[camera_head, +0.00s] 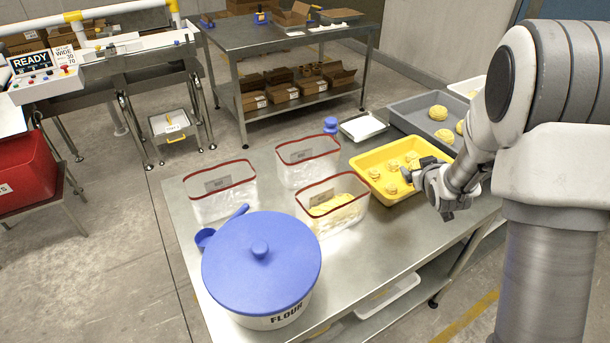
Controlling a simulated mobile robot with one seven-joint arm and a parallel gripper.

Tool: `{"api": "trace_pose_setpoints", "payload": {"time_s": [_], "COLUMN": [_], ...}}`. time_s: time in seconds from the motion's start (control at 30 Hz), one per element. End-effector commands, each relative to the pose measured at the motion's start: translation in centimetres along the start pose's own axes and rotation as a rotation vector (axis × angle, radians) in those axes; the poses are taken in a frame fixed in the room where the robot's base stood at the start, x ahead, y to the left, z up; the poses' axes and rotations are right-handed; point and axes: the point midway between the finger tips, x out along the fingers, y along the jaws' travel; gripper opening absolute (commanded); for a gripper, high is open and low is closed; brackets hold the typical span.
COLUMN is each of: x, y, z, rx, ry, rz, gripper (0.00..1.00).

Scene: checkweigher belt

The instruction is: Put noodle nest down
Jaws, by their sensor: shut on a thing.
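My gripper (412,176) is at the right side of the yellow tray (358,163), low over its right edge. It is shut on a noodle nest, which is mostly hidden by the fingers from this side. Several small pale-yellow noodle nests (375,172) lie spaced apart in the yellow tray. Larger yellow nests (438,112) lie in the grey tray (404,104) behind. I cannot tell whether the held nest touches the tray.
Three clear red-rimmed bins stand on the steel table; the nearest bin (332,205) holds something yellow. A blue-lidded flour tub (261,262) and blue scoop (222,228) are at front left. A white pad on a small tray (364,126) is behind the yellow tray.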

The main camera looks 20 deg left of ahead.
Motion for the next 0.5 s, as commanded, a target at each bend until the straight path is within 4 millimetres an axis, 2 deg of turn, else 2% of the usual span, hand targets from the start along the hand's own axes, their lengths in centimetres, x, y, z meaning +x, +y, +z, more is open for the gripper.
{"api": "trace_pose_setpoints", "payload": {"time_s": [0.03,0.1,0.3,0.4,0.5], "x": [2.1,4.5,9.6,11.3,12.5], "y": [-1.6,-4.0,-9.3,-10.6,-11.1], "z": [-1.1,-2.9,-8.6,-11.6,-14.4], "rx": [-0.021,-0.052,-0.121,-0.142,-0.156], "ry": [0.02,0.042,0.092,0.108,0.117], "rz": [-0.04,-0.096,-0.219,-0.258,-0.281], "gripper": [0.29,0.29,0.29,0.29,0.29]}}
